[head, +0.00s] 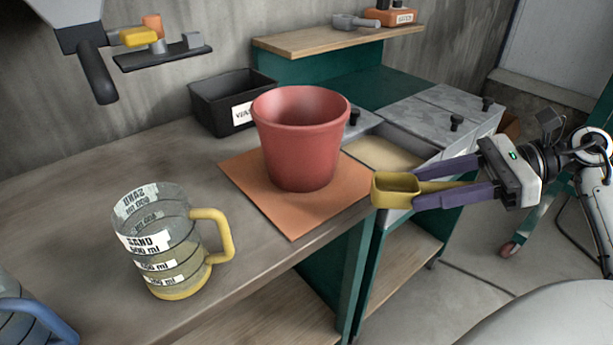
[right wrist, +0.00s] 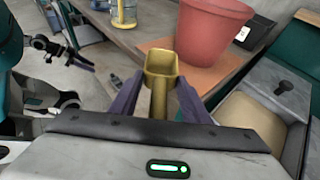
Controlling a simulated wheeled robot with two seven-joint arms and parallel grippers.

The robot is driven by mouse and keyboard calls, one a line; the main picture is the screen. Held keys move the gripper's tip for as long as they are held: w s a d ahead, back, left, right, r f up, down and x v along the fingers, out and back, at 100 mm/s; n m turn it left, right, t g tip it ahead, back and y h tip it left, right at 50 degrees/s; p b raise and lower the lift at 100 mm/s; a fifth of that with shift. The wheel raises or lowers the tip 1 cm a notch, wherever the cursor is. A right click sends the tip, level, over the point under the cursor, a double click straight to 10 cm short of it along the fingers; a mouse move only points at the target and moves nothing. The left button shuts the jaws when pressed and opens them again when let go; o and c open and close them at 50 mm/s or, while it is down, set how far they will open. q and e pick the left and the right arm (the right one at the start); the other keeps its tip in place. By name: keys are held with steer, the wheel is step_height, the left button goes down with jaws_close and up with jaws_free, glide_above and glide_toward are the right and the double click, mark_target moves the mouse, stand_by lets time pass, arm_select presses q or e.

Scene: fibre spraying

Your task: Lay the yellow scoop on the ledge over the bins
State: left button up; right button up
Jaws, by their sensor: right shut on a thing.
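The yellow scoop (head: 397,188) is held level at the handle by my right gripper (head: 432,186), beside the workbench's right edge and in front of the open bin. Its cup points left in the head view; the right wrist view also shows the scoop (right wrist: 160,62) between my purple fingers (right wrist: 158,98). The wooden ledge (head: 310,42) is at the back, above the bins and well above the scoop in the picture. One bin (head: 385,155) is open with pale sand-like material; grey lids (head: 440,113) cover others. What seems to be my left gripper (right wrist: 78,57) shows small in the right wrist view.
A grey scoop (head: 352,21) and orange labelled box (head: 400,18) occupy the ledge's right end; its left part is clear. A red pot (head: 300,145) stands on an orange mat (head: 290,222). A black bin (head: 215,100) and measuring jug (head: 160,240) are on the workbench.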

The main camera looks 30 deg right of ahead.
steer(key=p, duration=0.3)
glide_above(328, 211)
steer(key=shift+s+d+r, duration=0.1)
steer(key=shift+d+r, duration=0.05)
steer(key=shift+f, duration=1.85)
steer(key=shift+f, duration=0.1)
steer(key=shift+f+b, duration=0.15)
steer(key=shift+b, duration=0.15)
steer(key=o, duration=0.8)
